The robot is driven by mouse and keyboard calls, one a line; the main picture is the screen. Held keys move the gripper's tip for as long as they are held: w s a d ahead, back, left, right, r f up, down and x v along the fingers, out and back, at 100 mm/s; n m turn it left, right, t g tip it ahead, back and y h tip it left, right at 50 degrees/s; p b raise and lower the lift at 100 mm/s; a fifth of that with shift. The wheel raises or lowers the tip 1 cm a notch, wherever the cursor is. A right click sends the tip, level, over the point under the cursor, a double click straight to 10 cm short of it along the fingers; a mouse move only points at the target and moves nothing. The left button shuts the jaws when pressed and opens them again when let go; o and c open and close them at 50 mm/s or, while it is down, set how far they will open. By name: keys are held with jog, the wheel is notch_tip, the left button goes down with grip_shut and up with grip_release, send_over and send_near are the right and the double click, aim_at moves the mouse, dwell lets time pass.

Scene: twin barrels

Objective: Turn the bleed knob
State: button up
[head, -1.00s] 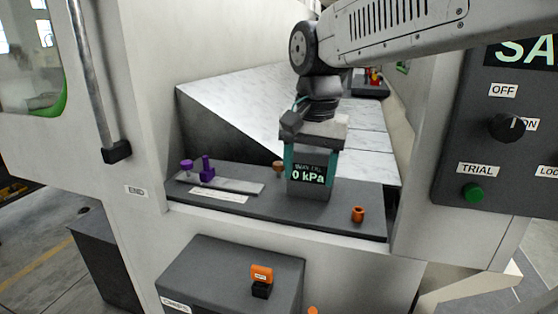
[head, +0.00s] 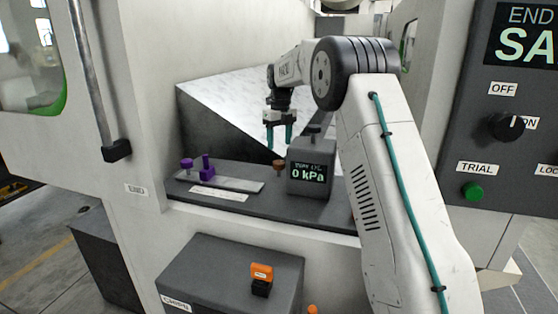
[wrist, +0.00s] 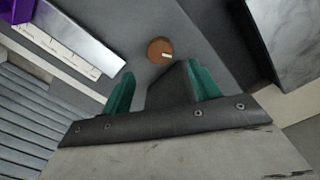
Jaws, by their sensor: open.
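A small round brown knob (head: 279,165) stands on the dark ledge just left of the grey gauge block (head: 310,178), whose display reads 0 kPa. I see no label that names it as the bleed knob. My gripper (head: 280,147) points down above the knob, with its teal fingers apart and empty. In the wrist view the knob (wrist: 159,50) shows a pale mark on its top. It lies just beyond the fingertips (wrist: 160,70), between their lines and not touched as far as I can see. A dark T-shaped handle (head: 314,130) tops the gauge block.
Purple fittings (head: 207,169) stand on a light plate (head: 228,183) left of the knob. The gauge block stands close on the right. A control panel (head: 500,130) is at far right. An orange-topped item (head: 261,273) sits on the lower box.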

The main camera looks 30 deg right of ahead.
aim_at(279, 162)
notch_tip(279, 162, down, 8)
jog(key=shift+r, duration=0.25)
jog(key=c, duration=1)
